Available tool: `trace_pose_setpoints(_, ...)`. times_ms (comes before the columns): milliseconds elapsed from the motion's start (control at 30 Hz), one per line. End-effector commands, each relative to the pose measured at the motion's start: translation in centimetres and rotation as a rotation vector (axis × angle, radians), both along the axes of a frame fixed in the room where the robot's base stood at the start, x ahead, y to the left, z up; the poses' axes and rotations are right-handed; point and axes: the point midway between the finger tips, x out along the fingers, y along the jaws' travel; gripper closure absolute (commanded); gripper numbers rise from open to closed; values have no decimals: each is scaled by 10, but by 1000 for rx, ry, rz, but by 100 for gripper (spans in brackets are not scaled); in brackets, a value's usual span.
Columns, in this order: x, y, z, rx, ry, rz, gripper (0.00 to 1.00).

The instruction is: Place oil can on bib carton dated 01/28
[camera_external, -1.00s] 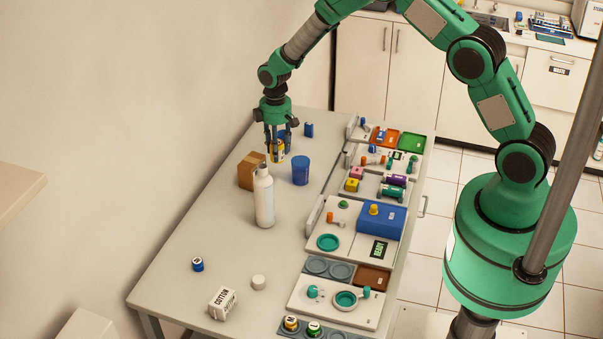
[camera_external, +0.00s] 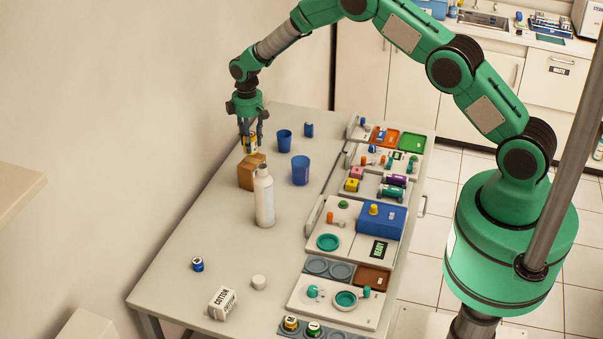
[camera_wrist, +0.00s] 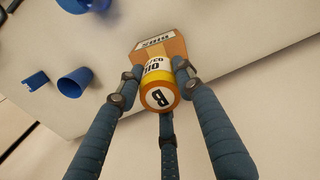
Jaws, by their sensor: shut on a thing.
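The can also shows between the fingers in the external view (camera_external: 250,145). The brown bib carton (camera_external: 247,174) stands on the table, just below the can in that view. In the wrist view the carton (camera_wrist: 175,47) lies just beyond the can, with a white printed label; its date is not readable. I cannot tell whether the can touches the carton.
Two blue cups (camera_external: 300,171) (camera_external: 284,140) and a white bottle (camera_external: 264,197) stand near the carton. A small blue item (camera_external: 308,130) is behind. Trays and a blue box (camera_external: 381,221) line the right side.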

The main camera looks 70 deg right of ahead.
Motion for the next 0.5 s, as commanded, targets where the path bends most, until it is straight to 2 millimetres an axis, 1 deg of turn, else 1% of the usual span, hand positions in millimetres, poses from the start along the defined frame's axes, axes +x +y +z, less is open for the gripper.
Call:
trace_pose_setpoints(333, 0, 0, -1, 0, 0, 0, 92)
trace_pose_setpoints(500, 0, 0, -12, 0, 1, 0, 92)
